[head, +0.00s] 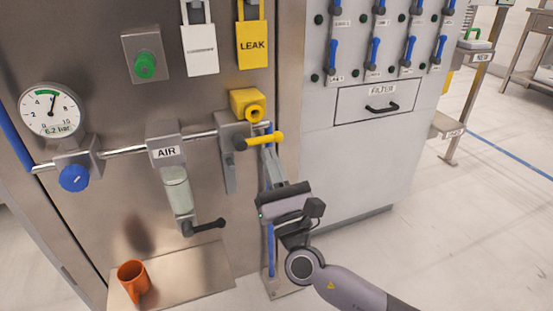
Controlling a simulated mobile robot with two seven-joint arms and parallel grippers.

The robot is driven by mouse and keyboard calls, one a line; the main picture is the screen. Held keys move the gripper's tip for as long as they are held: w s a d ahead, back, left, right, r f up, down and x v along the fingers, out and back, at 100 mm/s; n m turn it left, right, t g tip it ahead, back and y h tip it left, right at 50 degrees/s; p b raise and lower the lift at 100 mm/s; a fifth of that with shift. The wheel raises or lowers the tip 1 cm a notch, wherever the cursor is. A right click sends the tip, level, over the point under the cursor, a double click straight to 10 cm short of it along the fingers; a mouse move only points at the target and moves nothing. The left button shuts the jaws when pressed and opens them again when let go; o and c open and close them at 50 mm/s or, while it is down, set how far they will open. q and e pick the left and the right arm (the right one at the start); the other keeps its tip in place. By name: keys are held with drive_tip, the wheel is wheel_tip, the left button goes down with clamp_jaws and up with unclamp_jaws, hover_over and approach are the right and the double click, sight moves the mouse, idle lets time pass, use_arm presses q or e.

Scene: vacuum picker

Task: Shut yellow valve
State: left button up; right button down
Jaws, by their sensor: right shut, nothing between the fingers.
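The yellow valve handle (263,140) sits on a grey valve body (231,150) in the air pipe on the steel cabinet. The handle points right, roughly along the pipe, with its rounded end over the cabinet's right edge. My right gripper (268,153) comes up from below, its fingers shut and empty. The fingertips are just under the outer part of the handle, partly hidden by it. I cannot tell whether they touch it. My left gripper is not in view.
A yellow fitting (247,104) sits above the valve. A pressure gauge (51,110) and blue knob (74,177) are at left. The AIR filter unit (177,183) hangs left of the valve. An orange mug (134,279) stands below. Open floor (480,220) lies at right.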

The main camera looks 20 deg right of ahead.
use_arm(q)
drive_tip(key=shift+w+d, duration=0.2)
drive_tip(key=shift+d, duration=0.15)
use_arm(e)
drive_tip(key=shift+r, duration=0.2)
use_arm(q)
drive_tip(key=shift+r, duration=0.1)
use_arm(e)
drive_tip(key=shift+r+n, duration=0.15)
drive_tip(key=shift+n, duration=0.25)
